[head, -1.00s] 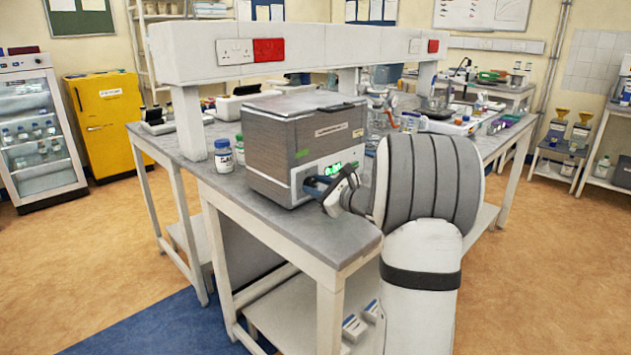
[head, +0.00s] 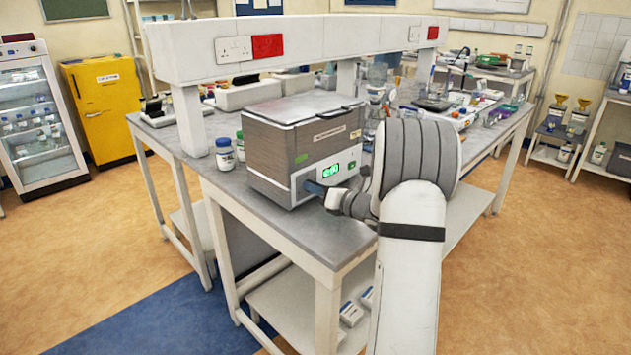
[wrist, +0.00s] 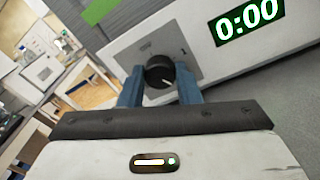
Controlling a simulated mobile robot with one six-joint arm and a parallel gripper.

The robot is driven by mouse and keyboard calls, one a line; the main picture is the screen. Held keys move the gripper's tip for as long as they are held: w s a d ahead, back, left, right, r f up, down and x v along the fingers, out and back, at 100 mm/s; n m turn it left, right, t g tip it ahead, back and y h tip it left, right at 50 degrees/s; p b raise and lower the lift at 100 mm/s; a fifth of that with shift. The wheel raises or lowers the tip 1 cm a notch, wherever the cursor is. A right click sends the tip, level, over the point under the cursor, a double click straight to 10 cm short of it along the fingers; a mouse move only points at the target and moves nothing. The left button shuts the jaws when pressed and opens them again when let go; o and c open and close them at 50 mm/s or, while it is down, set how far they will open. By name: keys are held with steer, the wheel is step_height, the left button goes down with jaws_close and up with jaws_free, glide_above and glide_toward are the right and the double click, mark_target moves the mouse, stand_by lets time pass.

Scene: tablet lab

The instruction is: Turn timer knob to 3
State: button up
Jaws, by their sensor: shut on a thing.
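The timer knob (wrist: 160,74) is a black dial with a white pointer line on a grey plate at the machine's front. In the wrist view the pointer slants toward the lower right; I cannot read any numbers round it. My gripper (wrist: 161,90) is shut on the knob, with one blue finger on each side. In the head view my gripper (head: 314,188) is at the lower front of the grey box-shaped machine (head: 280,150), and the knob is hidden there. The green display (wrist: 247,23) reads 0:00.
The machine stands on a grey bench (head: 270,219) near its front edge. A white-labelled bottle (head: 225,154) stands to its left. A white overhead shelf unit with sockets (head: 200,50) runs above. Glassware and trays crowd the bench to the right.

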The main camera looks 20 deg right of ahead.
steer(key=shift+f+m+p, duration=0.2)
steer(key=shift+m+p, duration=0.5)
steer(key=shift+m, duration=0.3)
steer(key=o, duration=1)
steer(key=shift+r, duration=0.1)
steer(key=v, duration=0.8)
steer(key=shift+w, duration=0.1)
steer(key=shift+a, duration=0.15)
